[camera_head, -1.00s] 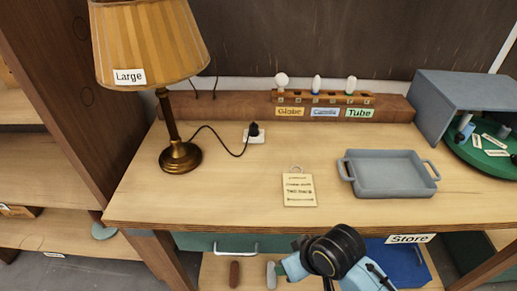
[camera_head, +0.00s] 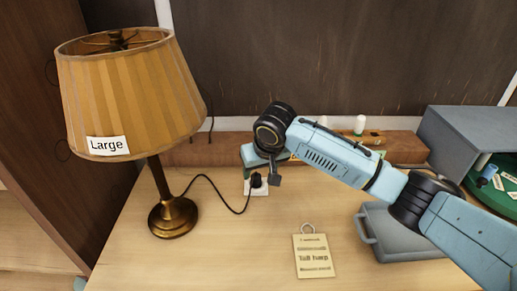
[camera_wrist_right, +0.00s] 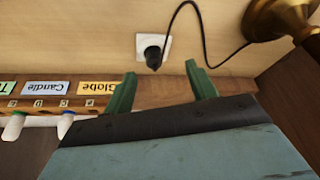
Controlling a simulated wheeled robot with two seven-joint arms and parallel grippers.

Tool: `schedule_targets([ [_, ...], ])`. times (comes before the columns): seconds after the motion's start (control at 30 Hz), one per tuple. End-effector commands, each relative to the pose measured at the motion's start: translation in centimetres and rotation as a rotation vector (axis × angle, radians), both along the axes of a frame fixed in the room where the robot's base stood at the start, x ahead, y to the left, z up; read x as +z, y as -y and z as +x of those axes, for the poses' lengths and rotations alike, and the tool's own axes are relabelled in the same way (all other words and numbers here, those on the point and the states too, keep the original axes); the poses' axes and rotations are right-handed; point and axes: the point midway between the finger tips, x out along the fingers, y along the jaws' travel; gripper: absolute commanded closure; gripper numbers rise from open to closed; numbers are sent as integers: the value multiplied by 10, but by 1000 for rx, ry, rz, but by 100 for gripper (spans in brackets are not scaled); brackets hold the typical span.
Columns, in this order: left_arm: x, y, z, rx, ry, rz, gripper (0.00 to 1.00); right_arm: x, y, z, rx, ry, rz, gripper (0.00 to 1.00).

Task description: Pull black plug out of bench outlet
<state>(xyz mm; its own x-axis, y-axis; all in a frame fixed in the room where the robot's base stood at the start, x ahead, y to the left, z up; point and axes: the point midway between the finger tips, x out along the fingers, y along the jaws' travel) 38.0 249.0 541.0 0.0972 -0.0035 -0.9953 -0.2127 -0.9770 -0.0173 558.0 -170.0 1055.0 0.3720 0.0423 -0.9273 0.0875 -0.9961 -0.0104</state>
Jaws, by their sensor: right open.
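The black plug (camera_head: 256,180) sits in the white bench outlet (camera_head: 262,190), with its black cord running left to the lamp (camera_head: 172,213). In the right wrist view the plug (camera_wrist_right: 153,57) and the outlet (camera_wrist_right: 141,43) show just beyond the fingertips. My right gripper (camera_wrist_right: 161,82) is open, its two green fingers apart with nothing between them. In the head view the right gripper (camera_head: 272,175) is above and close to the plug, its fingers partly hidden by its own wrist. The left gripper is not in view.
The large lamp stands on the bench at left. A bulb rack with labels stands along the back, with a label (camera_wrist_right: 45,88) visible in the wrist view.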

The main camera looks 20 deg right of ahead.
Motion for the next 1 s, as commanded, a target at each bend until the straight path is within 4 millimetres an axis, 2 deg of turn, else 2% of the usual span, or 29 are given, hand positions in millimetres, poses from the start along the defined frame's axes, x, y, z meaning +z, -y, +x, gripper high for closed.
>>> schedule_targets([
  [0.03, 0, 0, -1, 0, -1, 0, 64, 8, 7, 7, -22, 5, -7, 43],
  [0.13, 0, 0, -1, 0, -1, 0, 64, 15, 13, 14, -49, 6, -10, 43],
  [0.27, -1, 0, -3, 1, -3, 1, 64, 9, 15, 19, -58, 4, -11, 43],
  [0.5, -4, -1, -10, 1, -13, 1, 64, -29, 14, 34, -58, 4, -11, 43],
  [0.8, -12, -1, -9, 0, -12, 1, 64, -81, 13, 55, -56, 5, -10, 43],
  [1.0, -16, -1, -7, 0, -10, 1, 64, -100, 13, 64, -55, 7, -10, 43],
])
